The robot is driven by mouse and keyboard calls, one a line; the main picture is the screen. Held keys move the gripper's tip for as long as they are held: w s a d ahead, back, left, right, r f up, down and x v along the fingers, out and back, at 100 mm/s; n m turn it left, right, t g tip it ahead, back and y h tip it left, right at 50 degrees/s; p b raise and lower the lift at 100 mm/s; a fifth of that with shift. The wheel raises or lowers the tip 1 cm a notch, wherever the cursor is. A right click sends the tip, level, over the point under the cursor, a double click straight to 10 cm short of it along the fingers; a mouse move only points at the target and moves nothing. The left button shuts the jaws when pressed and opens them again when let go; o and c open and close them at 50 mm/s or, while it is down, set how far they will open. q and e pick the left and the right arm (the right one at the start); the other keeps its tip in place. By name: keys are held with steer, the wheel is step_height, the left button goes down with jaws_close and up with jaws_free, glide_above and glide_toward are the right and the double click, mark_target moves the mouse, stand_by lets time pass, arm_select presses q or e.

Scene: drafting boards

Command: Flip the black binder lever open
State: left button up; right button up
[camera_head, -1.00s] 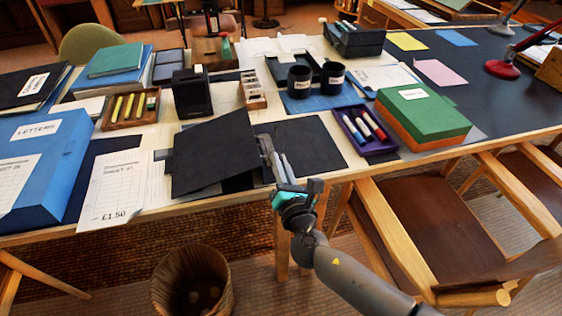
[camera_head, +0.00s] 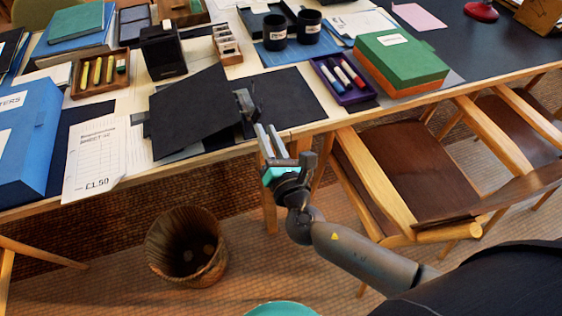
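The black binder (camera_head: 188,112) lies near the front edge of the table, with its dark cover raised at a slant. A small dark metal part, apparently its lever (camera_head: 246,103), stands at the binder's right side. Its exact position is hard to make out. My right gripper (camera_head: 265,128) is just below and right of that part in the picture, over the table's front edge. Its two long pale fingers point toward the lever, seemingly apart from it, and hold nothing visible. Their spacing is too small to judge. My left gripper is out of view.
A purple tray (camera_head: 359,93) of markers and a green box (camera_head: 400,52) stand right of the binder. A price sheet (camera_head: 96,160) and a blue box (camera_head: 30,140) are left. A chair (camera_head: 400,165) and a wastebasket (camera_head: 188,270) stand in front.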

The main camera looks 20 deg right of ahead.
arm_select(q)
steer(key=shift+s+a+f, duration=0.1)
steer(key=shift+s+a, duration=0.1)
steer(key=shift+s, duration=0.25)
arm_select(e)
steer(key=s, duration=0.9)
steer(key=shift+s+d, duration=0.15)
steer(key=shift+s, duration=0.15)
